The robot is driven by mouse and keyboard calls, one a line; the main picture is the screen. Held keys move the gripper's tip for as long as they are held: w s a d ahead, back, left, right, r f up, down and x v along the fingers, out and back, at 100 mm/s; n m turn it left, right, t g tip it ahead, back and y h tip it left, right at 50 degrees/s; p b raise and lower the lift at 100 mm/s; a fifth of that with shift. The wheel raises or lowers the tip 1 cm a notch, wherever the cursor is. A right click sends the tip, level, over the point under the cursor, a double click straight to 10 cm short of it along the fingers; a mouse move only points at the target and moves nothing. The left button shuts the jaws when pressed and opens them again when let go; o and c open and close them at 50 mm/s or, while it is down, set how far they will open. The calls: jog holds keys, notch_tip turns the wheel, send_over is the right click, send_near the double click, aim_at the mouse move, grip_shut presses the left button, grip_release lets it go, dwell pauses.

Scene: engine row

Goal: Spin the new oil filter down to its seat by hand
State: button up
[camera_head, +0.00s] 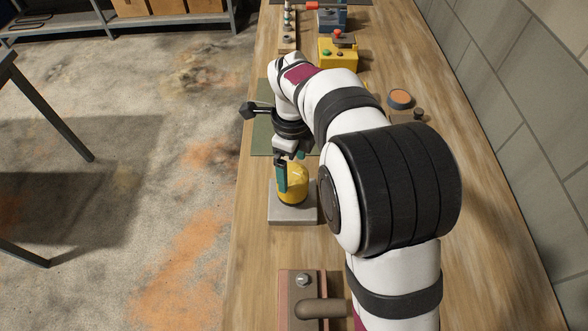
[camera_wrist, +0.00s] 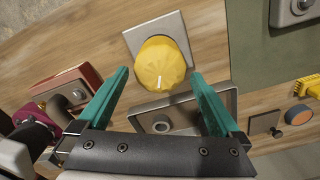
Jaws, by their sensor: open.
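The yellow oil filter (camera_head: 292,187) stands upright on a grey square base plate (camera_head: 292,216) on the workbench. In the wrist view the filter (camera_wrist: 161,64) shows from above, with a white line on its top and fluted sides. My gripper (camera_head: 291,177) is over the filter in the head view. In the wrist view its two teal fingers (camera_wrist: 160,76) are spread on either side of the filter, with gaps showing, and nothing is held. The joint between filter and base plate is mostly hidden.
A grey tray-like part (camera_wrist: 185,111) lies beside the filter. A reddish block with a rounded handle (camera_head: 302,300) is at the near edge. A yellow button box (camera_head: 338,53) and an orange-topped round part (camera_head: 400,98) stand farther back. A green mat (camera_head: 262,135) lies behind the base.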

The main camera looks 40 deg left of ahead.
aim_at(293, 172)
jog(key=shift+f, duration=1.95)
jog(key=c, duration=1.5)
jog(key=m, duration=0.3)
jog(key=shift+m, duration=0.4)
jog(key=m, duration=0.5)
jog(key=shift+m, duration=0.3)
jog(key=o, duration=1.5)
